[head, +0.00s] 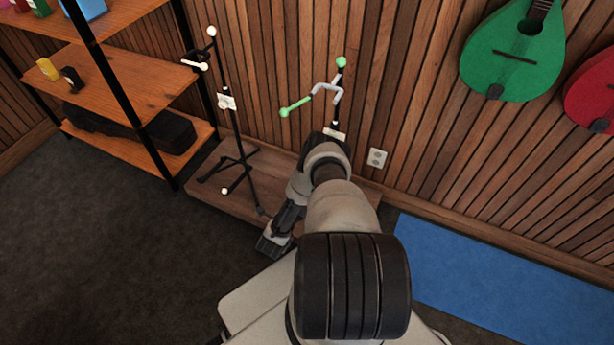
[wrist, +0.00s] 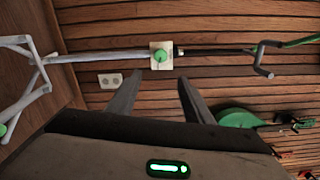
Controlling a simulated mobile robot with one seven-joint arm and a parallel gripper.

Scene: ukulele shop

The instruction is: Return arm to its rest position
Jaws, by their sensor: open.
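My gripper (wrist: 155,90) is open in the wrist view, with its two dark fingers apart and nothing between them. In the head view my arm reaches up from the bottom middle, bends at the elbow near the wall, and folds back down to the left. The dark end of the arm is low, in front of the wooden platform (head: 205,180). No object is held.
A black stand with white tips (head: 240,150) is on the platform. A green-tipped stand (head: 325,92) is partly hidden behind my arm. Shelves (head: 130,85) stand left. Ukuleles, green (head: 515,50) and red (head: 595,95), hang right above a blue mat (head: 480,285). Dark floor (head: 90,260) is clear at left.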

